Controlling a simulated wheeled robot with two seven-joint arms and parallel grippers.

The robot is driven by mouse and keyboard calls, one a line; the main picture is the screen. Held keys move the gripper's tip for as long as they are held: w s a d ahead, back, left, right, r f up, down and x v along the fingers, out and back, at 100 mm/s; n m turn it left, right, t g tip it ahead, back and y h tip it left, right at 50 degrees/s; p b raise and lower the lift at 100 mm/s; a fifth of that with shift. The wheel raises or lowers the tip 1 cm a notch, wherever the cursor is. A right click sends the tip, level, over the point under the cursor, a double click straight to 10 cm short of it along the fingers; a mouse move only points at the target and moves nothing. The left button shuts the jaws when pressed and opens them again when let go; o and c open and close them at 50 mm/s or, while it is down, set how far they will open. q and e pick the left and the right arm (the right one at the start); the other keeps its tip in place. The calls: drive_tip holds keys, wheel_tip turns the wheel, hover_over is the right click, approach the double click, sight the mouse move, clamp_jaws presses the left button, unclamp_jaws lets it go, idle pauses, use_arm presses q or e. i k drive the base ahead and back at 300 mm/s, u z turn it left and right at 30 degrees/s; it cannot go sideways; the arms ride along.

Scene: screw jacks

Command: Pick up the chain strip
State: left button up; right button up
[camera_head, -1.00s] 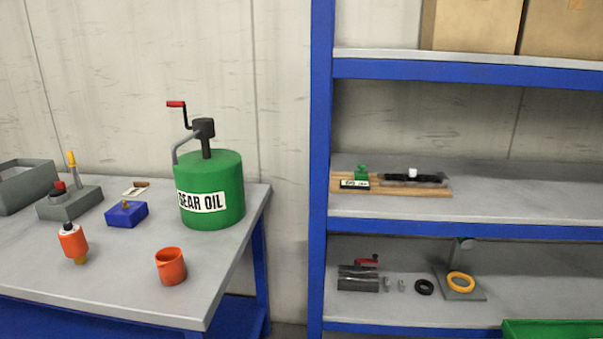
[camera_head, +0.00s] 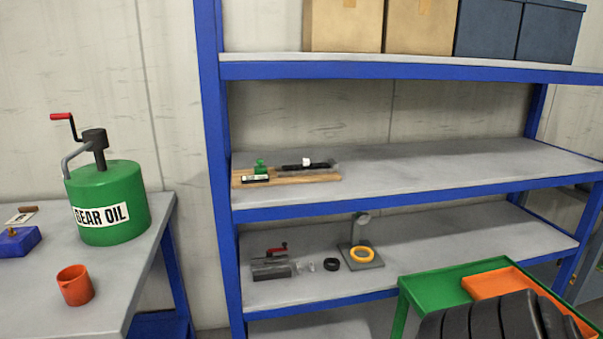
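I cannot surely tell which thing is the chain strip. A dark, narrow strip (camera_head: 307,166) with a small white piece on it lies on a wooden board (camera_head: 326,177) on the middle shelf, beside a small green part with a label.
A blue-framed shelf rack (camera_head: 400,204) fills the middle. Its lower shelf holds a grey vise-like part (camera_head: 270,270), a black ring (camera_head: 331,264) and a yellow ring (camera_head: 361,254). A GEAR OIL can (camera_head: 108,195) is left.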

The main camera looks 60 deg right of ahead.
sight(307, 165)
drive_tip(key=u, duration=0.05)
drive_tip(key=k, duration=0.55)
drive_tip(key=z, duration=0.75)
